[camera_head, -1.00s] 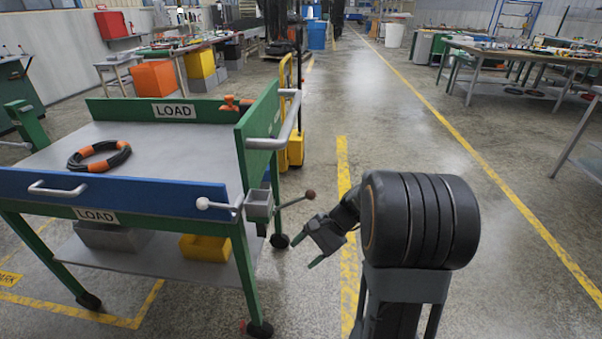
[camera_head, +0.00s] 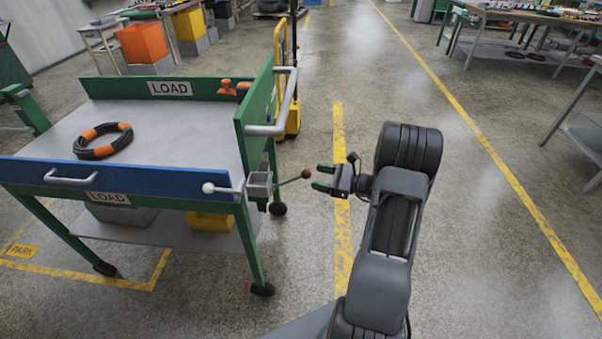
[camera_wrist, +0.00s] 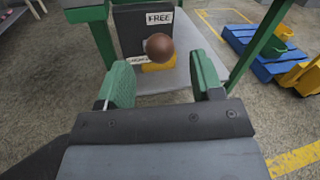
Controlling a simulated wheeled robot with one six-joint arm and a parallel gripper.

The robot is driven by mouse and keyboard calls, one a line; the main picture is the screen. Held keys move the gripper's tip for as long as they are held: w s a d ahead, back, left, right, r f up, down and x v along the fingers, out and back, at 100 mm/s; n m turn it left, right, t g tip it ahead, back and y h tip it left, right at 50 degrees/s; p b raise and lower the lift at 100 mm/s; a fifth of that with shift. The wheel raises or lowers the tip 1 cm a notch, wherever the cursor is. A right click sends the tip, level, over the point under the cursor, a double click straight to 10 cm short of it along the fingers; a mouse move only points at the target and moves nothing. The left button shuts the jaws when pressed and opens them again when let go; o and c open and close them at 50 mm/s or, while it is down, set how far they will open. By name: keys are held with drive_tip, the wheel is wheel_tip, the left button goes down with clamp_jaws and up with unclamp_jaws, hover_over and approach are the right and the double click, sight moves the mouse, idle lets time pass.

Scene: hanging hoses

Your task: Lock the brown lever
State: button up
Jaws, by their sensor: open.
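The brown lever ends in a round brown knob (camera_head: 306,173) on a thin rod that sticks out to the right from a grey box (camera_head: 259,184) on the cart's near right corner post. In the wrist view the brown knob (camera_wrist: 159,47) shows between and beyond my fingertips, in front of the grey box (camera_wrist: 143,28), which bears a FREE label (camera_wrist: 159,18). A second label below it is partly hidden by the knob. My gripper (camera_head: 322,177) is open and empty, just right of the knob, with its green fingers pointing at it. A white-knobbed lever (camera_head: 209,188) sticks out left of the box.
The green and blue cart (camera_head: 120,180) carries a coiled black and orange hose (camera_head: 103,141). Its right-end grey handle (camera_head: 283,110) lies above and behind the lever. A yellow trolley (camera_head: 289,105) stands behind.

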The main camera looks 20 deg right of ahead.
sight(289, 180)
drive_tip(key=x, duration=0.6)
drive_tip(key=shift+w+a, duration=0.2)
drive_tip(key=shift+a, duration=0.05)
drive_tip(key=shift+c, duration=0.2)
clamp_jaws()
